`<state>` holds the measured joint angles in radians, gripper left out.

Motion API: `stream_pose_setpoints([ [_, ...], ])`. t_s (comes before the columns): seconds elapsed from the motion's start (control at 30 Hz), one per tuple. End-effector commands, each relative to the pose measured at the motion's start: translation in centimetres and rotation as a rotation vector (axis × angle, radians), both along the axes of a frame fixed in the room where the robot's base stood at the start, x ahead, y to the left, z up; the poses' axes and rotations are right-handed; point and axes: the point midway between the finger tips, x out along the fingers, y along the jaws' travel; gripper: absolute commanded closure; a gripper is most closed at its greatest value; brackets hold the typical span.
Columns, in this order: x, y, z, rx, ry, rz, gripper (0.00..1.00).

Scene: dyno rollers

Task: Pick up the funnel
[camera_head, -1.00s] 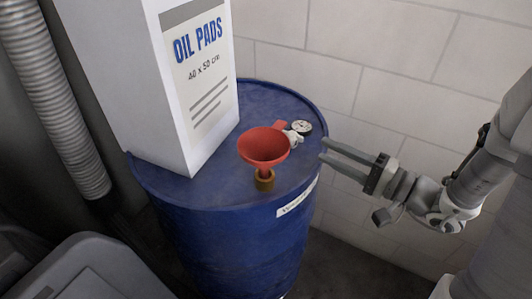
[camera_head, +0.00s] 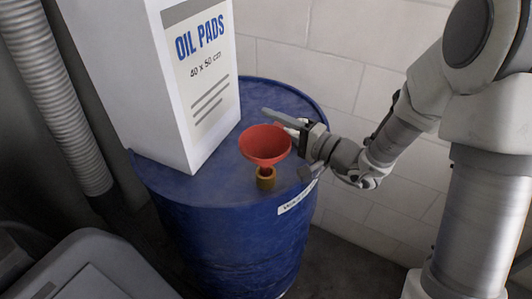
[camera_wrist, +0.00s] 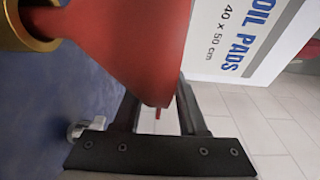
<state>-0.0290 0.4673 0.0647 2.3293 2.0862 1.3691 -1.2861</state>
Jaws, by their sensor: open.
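The red funnel (camera_head: 265,142) stands upright in a brass fitting (camera_head: 265,179) on top of the blue drum (camera_head: 200,187). My gripper (camera_head: 270,118) is open at the funnel's right and far side, with one finger showing beyond the rim and the other partly hidden by the funnel. In the wrist view the funnel (camera_wrist: 125,40) looms large and covers part of the left finger. A small red tip, seemingly the funnel's tab, shows between the open fingers of my gripper (camera_wrist: 160,100). I cannot tell whether they touch it.
A white block wall (camera_head: 350,55) is behind. A ribbed hose (camera_head: 60,100) hangs at left. A small pale fitting (camera_wrist: 75,130) lies beside my gripper.

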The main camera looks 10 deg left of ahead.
Motion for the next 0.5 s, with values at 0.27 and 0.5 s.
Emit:
stream_pose_setpoints([
  [0.27, 0.42, 0.87, -0.01, 0.000, 0.001, -0.001, 0.59],
  [0.5, 0.41, 0.84, 0.01, 0.000, 0.000, -0.001, 0.89],
])
